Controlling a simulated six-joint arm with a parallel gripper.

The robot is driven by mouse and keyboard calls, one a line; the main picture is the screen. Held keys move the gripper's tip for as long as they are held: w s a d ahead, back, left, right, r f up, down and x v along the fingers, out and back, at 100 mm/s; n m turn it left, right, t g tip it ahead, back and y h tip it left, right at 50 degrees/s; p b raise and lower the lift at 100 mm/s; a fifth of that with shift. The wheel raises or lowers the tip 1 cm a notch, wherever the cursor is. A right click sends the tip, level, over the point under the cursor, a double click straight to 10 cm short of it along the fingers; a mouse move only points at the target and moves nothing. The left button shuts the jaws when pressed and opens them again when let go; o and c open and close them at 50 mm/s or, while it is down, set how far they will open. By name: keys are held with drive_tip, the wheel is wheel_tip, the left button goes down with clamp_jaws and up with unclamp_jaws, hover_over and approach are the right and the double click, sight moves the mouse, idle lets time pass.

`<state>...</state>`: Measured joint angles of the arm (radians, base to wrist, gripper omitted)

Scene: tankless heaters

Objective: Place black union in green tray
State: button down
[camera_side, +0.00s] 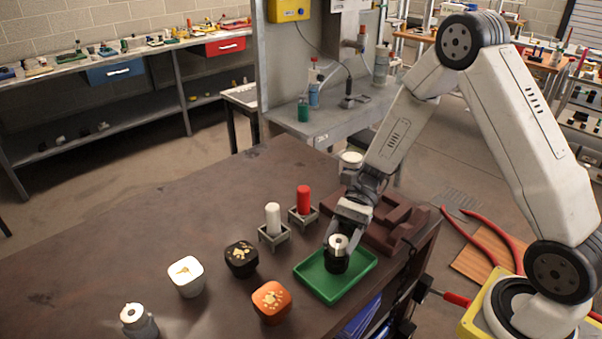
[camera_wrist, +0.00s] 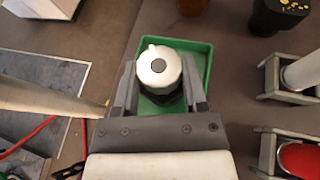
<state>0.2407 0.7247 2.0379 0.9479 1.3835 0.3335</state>
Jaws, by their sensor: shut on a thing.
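The black union (camera_side: 337,262) has a dark ribbed body and a pale round top. My gripper (camera_side: 340,240) is shut on it, with a finger on either side, and holds it upright over the green tray (camera_side: 361,279). In the wrist view the union's pale top (camera_wrist: 158,66) shows between the two fingers of my gripper (camera_wrist: 158,90), with the green tray (camera_wrist: 206,62) around and below it. I cannot tell whether the union's base touches the tray floor.
A white cylinder (camera_side: 272,218) and a red cylinder (camera_side: 303,200) stand in grey holders behind the tray. An orange block (camera_side: 271,302), a black block (camera_side: 241,259), a white block (camera_side: 186,276) and a grey fitting (camera_side: 138,321) are to the left. A brown block structure (camera_side: 398,222) lies behind right.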

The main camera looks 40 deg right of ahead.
drive_tip(key=shift+f, duration=0.6)
idle(0.4)
drive_tip(key=shift+c, duration=0.3)
unclamp_jaws()
drive_tip(key=v, duration=0.8)
